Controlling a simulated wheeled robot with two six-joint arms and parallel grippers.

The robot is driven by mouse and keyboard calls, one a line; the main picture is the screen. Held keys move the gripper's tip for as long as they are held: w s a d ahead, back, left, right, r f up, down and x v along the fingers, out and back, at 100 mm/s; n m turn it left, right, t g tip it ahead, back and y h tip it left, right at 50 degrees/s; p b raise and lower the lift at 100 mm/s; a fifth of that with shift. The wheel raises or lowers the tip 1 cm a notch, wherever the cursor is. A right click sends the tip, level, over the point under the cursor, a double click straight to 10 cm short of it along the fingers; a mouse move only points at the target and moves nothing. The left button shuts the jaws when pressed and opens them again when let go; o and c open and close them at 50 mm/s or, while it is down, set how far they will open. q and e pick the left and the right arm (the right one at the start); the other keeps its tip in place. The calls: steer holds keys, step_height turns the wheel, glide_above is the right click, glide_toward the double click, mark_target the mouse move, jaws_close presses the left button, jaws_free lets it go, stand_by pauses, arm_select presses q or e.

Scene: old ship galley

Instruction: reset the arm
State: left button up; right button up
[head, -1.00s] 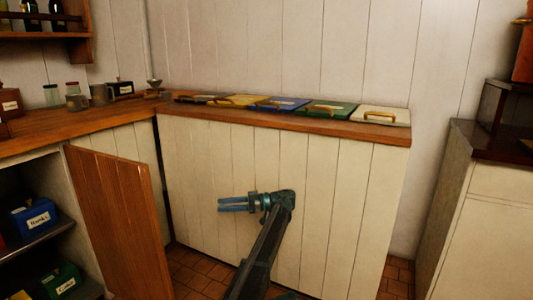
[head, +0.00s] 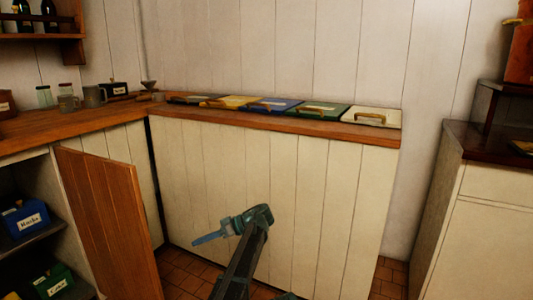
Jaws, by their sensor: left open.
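My left gripper (head: 197,241) is in the lower middle of the head view, at the end of my dark arm, which rises from the bottom edge. Its blue fingers point left and slightly down, and they look nearly overlapped from this angle. The gripper is open, with nothing seen between the fingers. It shows in front of the cream plank front of the counter (head: 300,190), apart from the open wooden door (head: 110,225) on its left. My right gripper is not in view.
Several coloured lidded bins (head: 322,116) line the counter top. Mugs (head: 94,96) and jars stand on the left worktop. An open cupboard at left holds a blue box (head: 27,219) and a green box (head: 53,282). A cream cabinet (head: 490,220) stands right.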

arm_select(q)
steer(key=s+a+f+m+h, duration=0.1)
steer(key=s+f+m+h, duration=0.35)
steer(key=s, duration=0.35)
steer(key=s+a+f+m+h, duration=0.1)
steer(key=s+f+m+h, duration=0.2)
steer(key=s+f, duration=0.45)
steer(key=s+d+f+m+t+h, duration=0.1)
steer(key=s+d+m+h, duration=0.2)
steer(key=s, duration=0.3)
steer(key=s+d+f+m+t+h, duration=0.1)
steer(key=s+d+m+h, duration=0.2)
steer(key=s, duration=0.4)
steer(key=s+d+r+m+y+p, duration=0.1)
steer(key=s+d+r+m+p, duration=0.4)
steer(key=d+r+p, duration=0.6)
step_height(320, 180, up, 35)
steer(key=n+p, duration=0.1)
steer(key=p, duration=3.4)
steer(key=shift+s+d+r+g, duration=0.2)
steer(key=shift+d+g, duration=0.05)
steer(key=shift+g, duration=0.15)
